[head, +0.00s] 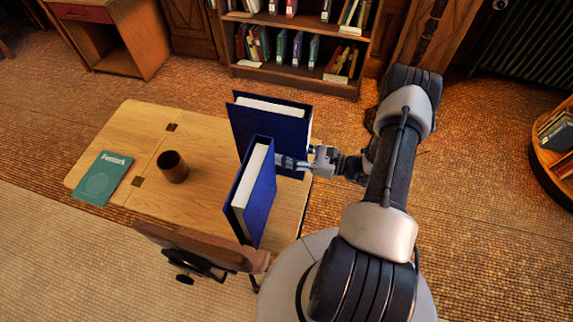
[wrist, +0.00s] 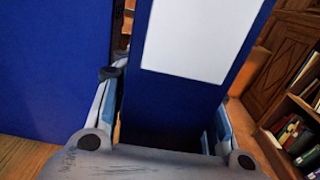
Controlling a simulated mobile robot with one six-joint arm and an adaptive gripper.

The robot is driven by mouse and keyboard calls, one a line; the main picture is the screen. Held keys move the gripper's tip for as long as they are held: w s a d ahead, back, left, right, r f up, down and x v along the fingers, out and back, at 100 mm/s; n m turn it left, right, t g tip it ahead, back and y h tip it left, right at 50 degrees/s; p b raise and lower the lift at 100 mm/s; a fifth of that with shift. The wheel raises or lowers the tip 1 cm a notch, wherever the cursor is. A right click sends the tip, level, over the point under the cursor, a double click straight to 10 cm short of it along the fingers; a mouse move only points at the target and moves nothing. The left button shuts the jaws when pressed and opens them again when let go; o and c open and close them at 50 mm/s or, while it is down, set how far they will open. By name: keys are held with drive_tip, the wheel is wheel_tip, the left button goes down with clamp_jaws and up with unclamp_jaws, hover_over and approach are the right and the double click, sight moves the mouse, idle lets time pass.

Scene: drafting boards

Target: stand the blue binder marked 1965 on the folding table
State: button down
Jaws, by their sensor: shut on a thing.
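Two blue binders with white page tops are at the right end of the wooden folding table (head: 209,125). My gripper (head: 292,161) is shut on the rear blue binder (head: 291,133), coming from the right. In the wrist view this binder (wrist: 187,108) is between the fingers, with a blank-looking white label facing me; no number is readable. It looks upright; whether its base touches the table is hidden. The front blue binder (head: 259,197) stands upright at the near right edge, close beside it. Its cover (wrist: 50,70) fills the left of the wrist view.
A brown cup (head: 172,167) and a flat green book (head: 103,178) are on the table's left part, with bare wood around them. A brown chair (head: 205,248) is at the front edge. A bookcase (head: 295,75) stands behind.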

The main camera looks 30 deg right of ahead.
drive_tip(key=shift+f+b, duration=0.8)
drive_tip(key=shift+f, duration=1.95)
drive_tip(key=shift+f, duration=0.2)
drive_tip(key=c, duration=0.9)
unclamp_jaws()
drive_tip(key=shift+c, duration=0.2)
drive_tip(key=shift+r, duration=0.1)
drive_tip(key=shift+d+r, duration=0.1)
drive_tip(key=shift+r, duration=0.05)
drive_tip(key=p+v, duration=0.1)
drive_tip(key=v, duration=1.1)
drive_tip(key=shift+p, duration=0.3)
